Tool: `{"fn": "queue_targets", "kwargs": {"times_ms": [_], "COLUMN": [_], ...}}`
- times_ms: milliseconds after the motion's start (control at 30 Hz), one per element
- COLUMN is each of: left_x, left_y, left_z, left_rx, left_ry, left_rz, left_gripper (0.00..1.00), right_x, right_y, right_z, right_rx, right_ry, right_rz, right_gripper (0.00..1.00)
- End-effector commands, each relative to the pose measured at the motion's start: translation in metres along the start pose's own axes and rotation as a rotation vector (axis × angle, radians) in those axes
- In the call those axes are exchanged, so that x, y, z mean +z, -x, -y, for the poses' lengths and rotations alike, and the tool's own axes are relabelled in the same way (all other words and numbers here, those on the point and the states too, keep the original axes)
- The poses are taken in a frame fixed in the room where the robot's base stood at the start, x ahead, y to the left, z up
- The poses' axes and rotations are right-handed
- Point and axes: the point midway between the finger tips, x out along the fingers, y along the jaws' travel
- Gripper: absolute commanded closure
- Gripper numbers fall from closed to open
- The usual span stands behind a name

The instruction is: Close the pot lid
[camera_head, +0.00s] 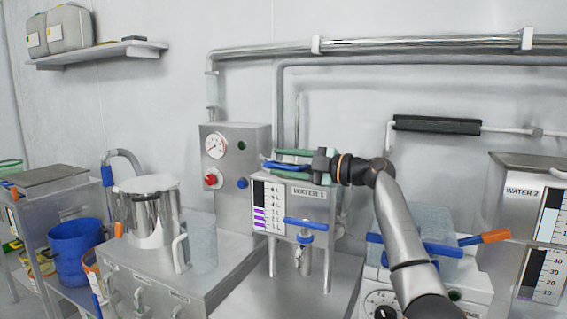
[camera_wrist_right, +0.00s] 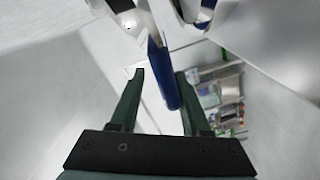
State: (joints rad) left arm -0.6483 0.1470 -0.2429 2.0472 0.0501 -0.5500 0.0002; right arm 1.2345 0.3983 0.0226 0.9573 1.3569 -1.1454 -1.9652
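A steel pot (camera_head: 153,220) stands on the metal cabinet at the left, with a pale, flat top (camera_head: 147,184). From here I cannot tell whether that top is a closed lid. My right gripper (camera_head: 283,161) is well to the right of this pot, over the WATER 1 tank (camera_head: 305,206), with green fingers pointing left. A blue handle (camera_head: 281,167) lies at its fingers. In the right wrist view the fingers (camera_wrist_right: 160,74) are apart, and the blue handle (camera_wrist_right: 164,76) passes between them, nearer the right finger. My left gripper is not in view.
A clear container (camera_head: 202,243) is beside the pot. A blue bucket (camera_head: 77,246) is at the left. The WATER 2 tank (camera_head: 521,190) is at the far right. Pipes (camera_head: 420,43) run along the wall.

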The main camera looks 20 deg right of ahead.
Motion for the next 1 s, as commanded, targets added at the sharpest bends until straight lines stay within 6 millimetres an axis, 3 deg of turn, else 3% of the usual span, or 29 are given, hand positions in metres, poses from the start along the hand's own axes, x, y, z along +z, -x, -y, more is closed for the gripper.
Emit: {"fn": "queue_targets", "kwargs": {"times_ms": [333, 533, 867, 1000], "left_x": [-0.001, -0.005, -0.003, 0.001], "left_y": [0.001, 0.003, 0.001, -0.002], "left_z": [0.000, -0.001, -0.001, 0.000], "left_rx": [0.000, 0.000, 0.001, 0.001], "left_ry": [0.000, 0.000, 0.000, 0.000], "left_rz": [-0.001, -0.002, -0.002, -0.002], "left_gripper": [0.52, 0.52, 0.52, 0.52], "right_x": [-0.004, -0.019, -0.086, -0.107], "right_y": [-0.001, 0.001, 0.024, 0.035], "right_z": [-0.005, -0.034, -0.064, -0.060], "right_rx": [0.002, 0.003, 0.002, 0.000], "right_ry": [0.003, 0.004, 0.008, 0.006], "right_rz": [-0.005, -0.004, -0.003, -0.002], "right_gripper": [0.53, 0.53, 0.53, 0.53]}}
